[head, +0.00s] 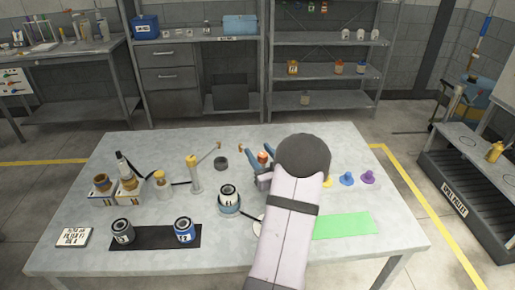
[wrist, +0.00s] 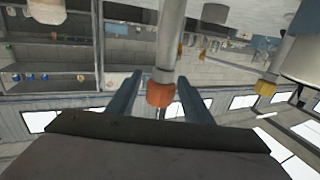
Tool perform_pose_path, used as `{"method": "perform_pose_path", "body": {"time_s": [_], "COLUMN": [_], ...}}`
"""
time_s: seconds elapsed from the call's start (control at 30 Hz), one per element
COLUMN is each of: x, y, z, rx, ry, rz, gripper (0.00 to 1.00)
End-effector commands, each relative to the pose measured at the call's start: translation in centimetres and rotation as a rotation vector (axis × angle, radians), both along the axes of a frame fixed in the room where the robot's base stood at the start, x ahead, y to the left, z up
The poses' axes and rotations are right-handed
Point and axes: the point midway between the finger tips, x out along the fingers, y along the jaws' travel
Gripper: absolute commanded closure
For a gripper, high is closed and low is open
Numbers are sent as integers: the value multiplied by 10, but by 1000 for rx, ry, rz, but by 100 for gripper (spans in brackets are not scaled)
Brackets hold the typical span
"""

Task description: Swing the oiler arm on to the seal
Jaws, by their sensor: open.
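My gripper (head: 256,153) is open above the middle of the table, its two blue-grey fingers pointing left and away. In the wrist view, an orange-capped post (wrist: 162,92) stands between the open fingers (wrist: 152,80), with a gap visible on each side. Its orange top (head: 263,157) shows at the gripper in the head view. Left of it, a pale post with a yellow top (head: 193,172) has a thin grey arm (head: 209,154) slanting up to the right; this may be the oiler arm. A dark ring (head: 221,163) lies nearby. I cannot tell which part is the seal.
A can marked 11 (head: 229,198) stands left of my arm. Two cans (head: 122,232) (head: 184,230) stand on a black mat (head: 153,237). A green sheet (head: 343,225) and coloured knobs (head: 347,179) lie to the right. Bottles in a white holder (head: 130,198) stand left.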

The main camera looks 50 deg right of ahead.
Motion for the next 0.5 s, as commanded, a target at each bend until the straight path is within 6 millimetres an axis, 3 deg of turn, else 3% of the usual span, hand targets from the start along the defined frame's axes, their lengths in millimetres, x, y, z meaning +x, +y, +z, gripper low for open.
{"method": "perform_pose_path", "body": {"time_s": [0.2, 0.5], "x": [15, 17], "y": [-7, -8], "z": [0, 0], "rx": [1, 0], "ry": [0, 0], "rz": [0, -1], "gripper": [54, 54]}}
